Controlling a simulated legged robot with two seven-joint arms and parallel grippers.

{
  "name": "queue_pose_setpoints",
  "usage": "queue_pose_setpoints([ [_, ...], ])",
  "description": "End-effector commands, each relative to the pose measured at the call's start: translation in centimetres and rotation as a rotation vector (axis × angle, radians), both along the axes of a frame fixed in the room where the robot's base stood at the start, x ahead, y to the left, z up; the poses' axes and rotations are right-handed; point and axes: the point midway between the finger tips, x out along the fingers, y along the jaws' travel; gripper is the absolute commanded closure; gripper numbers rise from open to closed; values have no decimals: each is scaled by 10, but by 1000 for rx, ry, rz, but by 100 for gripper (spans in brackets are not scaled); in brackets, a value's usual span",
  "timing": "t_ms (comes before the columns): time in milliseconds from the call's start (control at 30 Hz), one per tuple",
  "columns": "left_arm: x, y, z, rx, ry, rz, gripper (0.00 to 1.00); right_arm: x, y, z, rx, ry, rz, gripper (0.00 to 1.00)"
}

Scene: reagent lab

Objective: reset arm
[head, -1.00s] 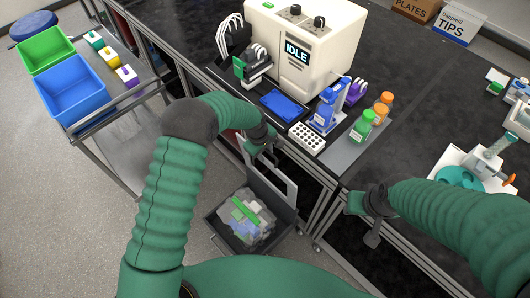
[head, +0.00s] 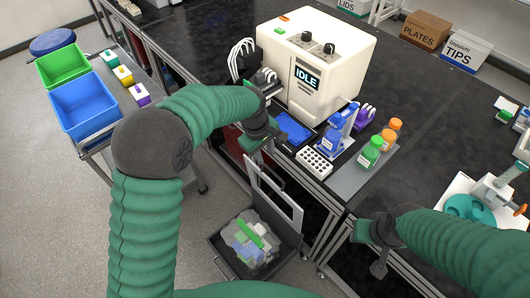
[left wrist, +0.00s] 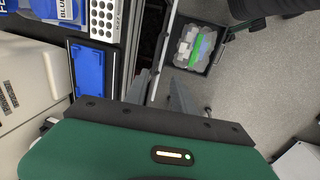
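My left gripper (head: 258,142) is by the front edge of the bench, in front of the machine and above the open drawer-like bin. In the left wrist view its two fingers (left wrist: 160,92) are apart with nothing between them. My right gripper (head: 378,245) hangs at the bench's front edge on the right; its fingers are too small and dark to read. No object shows in either hand.
The machine marked IDLE (head: 315,65) stands on the bench (head: 430,110). A blue tray (head: 293,128), a white rack (head: 315,162) and bottles (head: 371,152) lie near its edge. The waste bin (head: 228,262) is below. A cart with a blue bin (head: 84,108) stands left.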

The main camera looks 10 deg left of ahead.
Motion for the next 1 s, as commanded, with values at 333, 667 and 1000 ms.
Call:
queue_pose_setpoints([
  [333, 0, 0, 0, 0, 0, -1, 69, 0, 0, 0, 0, 0, 0, 64],
  [667, -112, 65, 10, 170, -90, -485, 69, 0, 0, 0, 0, 0, 0, 64],
  [1000, -213, 98, -3, 286, -130, -881, 69, 0, 0, 0, 0, 0, 0, 64],
])
